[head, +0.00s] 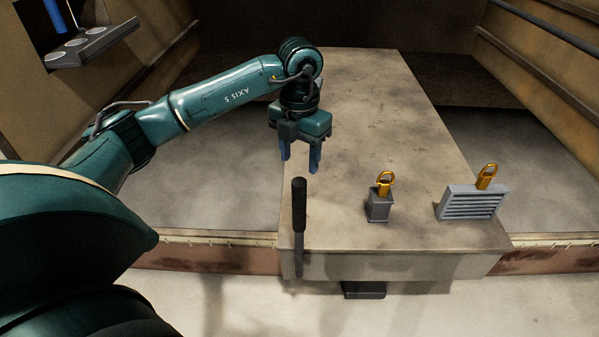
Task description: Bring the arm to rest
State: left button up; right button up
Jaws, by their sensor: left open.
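My left arm comes in from the left, and its gripper (300,162) hangs over the left side of the stone-like table. The gripper points down, with its two blue fingers apart and nothing between them. A tool with a dark handle (299,205) and a grey metal shaft stands upright just below the fingers in the picture, near the table's front edge. The fingers look apart from the handle. My right gripper does not show.
On the table (360,110) stand a small grey block (378,208) with a yellow loop and a ribbed grey block (472,205) with a yellow loop. A grey rack (92,47) holding a blue cylinder (55,15) is at upper left. The table's far part is clear.

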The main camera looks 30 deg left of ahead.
pick_arm(q)
jog(key=shift+r, duration=0.6)
